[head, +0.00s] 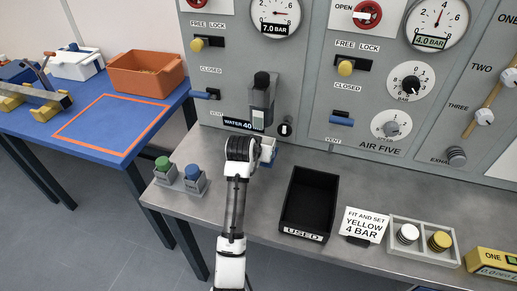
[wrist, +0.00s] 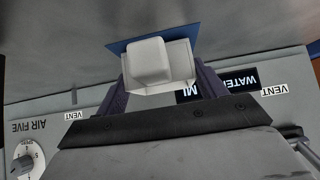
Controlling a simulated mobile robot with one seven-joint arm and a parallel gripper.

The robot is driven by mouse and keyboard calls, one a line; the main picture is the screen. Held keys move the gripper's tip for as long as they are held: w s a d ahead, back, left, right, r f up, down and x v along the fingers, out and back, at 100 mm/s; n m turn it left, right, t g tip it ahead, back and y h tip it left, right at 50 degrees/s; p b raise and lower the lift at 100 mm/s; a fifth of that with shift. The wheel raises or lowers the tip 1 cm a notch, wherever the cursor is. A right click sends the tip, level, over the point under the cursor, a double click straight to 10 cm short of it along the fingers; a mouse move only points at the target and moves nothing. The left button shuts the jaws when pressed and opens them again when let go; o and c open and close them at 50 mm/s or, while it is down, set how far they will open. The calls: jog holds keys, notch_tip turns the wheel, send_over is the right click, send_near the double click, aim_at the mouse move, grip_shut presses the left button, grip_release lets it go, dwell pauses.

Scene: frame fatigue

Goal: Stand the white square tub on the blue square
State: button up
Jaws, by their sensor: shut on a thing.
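The white square tub (wrist: 150,65) is between the two dark fingers of my gripper (wrist: 160,88) in the wrist view, and the gripper is shut on it. In the head view a small part of the tub (head: 267,147) shows just right of my wrist, which hides the rest. The blue square (wrist: 192,36) lies on the grey bench right behind the tub in the wrist view, and the tub covers most of it. I cannot tell whether the tub touches the square.
The panel with a clear bowl (head: 262,95) rises close behind my gripper. A black USED bin (head: 307,203) stands to the right. Green (head: 163,169) and blue (head: 193,177) knobs stand to the left. A sign (head: 363,224) and a white tray (head: 423,250) are farther right.

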jog(key=shift+f, duration=0.2)
jog(key=shift+f, duration=0.15)
jog(key=o, duration=1.1)
jog(key=shift+c, duration=0.2)
